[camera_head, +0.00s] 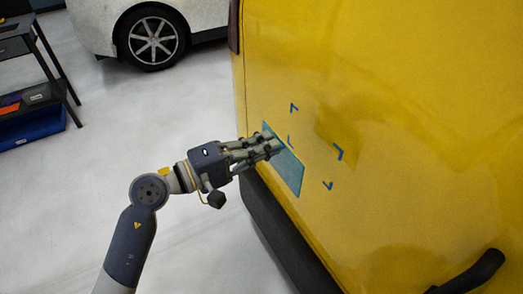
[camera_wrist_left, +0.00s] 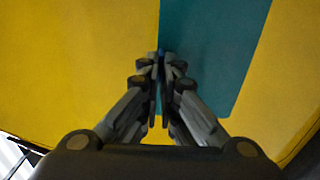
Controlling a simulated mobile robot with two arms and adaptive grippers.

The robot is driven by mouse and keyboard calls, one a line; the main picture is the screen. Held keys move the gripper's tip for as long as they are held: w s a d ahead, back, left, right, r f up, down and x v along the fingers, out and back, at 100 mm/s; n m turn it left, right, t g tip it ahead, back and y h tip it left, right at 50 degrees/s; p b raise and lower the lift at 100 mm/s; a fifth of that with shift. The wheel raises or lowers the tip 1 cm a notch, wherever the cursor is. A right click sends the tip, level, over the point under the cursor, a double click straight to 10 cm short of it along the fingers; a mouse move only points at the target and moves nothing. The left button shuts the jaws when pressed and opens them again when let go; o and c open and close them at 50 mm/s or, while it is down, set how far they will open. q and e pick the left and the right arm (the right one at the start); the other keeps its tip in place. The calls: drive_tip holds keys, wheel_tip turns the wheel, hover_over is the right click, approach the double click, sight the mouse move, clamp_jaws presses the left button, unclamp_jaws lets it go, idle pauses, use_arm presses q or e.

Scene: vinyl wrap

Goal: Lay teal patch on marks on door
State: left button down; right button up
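The teal patch (camera_head: 290,174) is a flat sheet in front of the lower left part of the yellow door (camera_head: 400,100). The blue corner marks (camera_head: 338,152) are on the door, mostly to the right of the patch. My left gripper (camera_head: 278,147) reaches in from the left, its fingertips at the patch. In the left wrist view its fingers (camera_wrist_left: 160,65) are closed together on the left edge of the teal patch (camera_wrist_left: 215,60). I cannot tell whether the patch touches the door. My right gripper is not in view.
A black handle-like part (camera_head: 470,275) sticks out at the lower right. A dark sill (camera_head: 285,235) runs below the door. A cart (camera_head: 40,75) with a blue bin stands at the left, and a white car (camera_head: 150,30) behind. The floor between is clear.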

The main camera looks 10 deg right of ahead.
sight(279, 140)
use_arm(q)
drive_tip(key=p+x, duration=0.1)
drive_tip(key=x, duration=0.5)
drive_tip(key=shift+s+r+p, duration=0.1)
drive_tip(key=shift+s+p, duration=0.05)
drive_tip(key=shift+p, duration=0.25)
drive_tip(key=shift+d, duration=0.45)
drive_tip(key=shift+w+d, duration=0.2)
drive_tip(key=shift+d, duration=0.1)
drive_tip(key=shift+w+d, duration=0.2)
drive_tip(key=shift+d, duration=0.2)
drive_tip(key=shift+b, duration=0.3)
idle(0.6)
idle(0.6)
idle(0.4)
